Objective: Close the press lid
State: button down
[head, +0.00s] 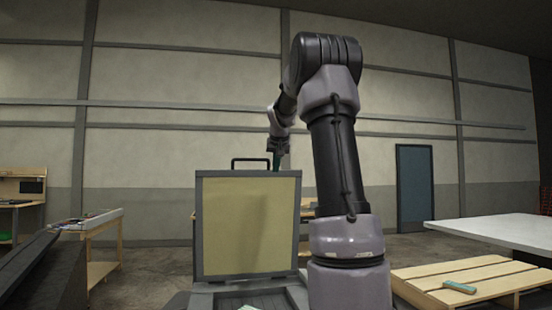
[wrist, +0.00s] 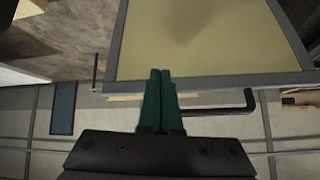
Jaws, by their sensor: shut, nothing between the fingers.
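The press lid (head: 247,225) stands upright and open in the head view, a yellowish panel in a grey frame with a dark handle (head: 251,160) on its top edge. The press base (head: 250,296) lies below it. In the wrist view the lid (wrist: 205,35) fills the top, and its handle (wrist: 235,108) shows at right. My gripper (wrist: 160,72) has its green fingers together and empty, with the tips overlapping the lid's framed edge in the picture. In the head view my gripper (head: 276,163) is at the lid's top right, partly hidden behind it; contact cannot be told.
A wooden slatted pallet (head: 478,278) with a small teal object (head: 459,287) is at right. A white table (head: 500,232) stands behind it. A wooden workbench (head: 95,228) is at left. Open floor (head: 150,270) shows between the bench and the press.

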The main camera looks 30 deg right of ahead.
jog(key=shift+s+a+f, duration=0.2)
jog(key=shift+s+a, duration=0.1)
jog(key=shift+s, duration=0.3)
jog(key=shift+s+a+f, duration=0.15)
jog(key=shift+s+a, duration=0.15)
jog(key=shift+s, duration=0.3)
jog(key=shift+s, duration=0.2)
dwell(0.9)
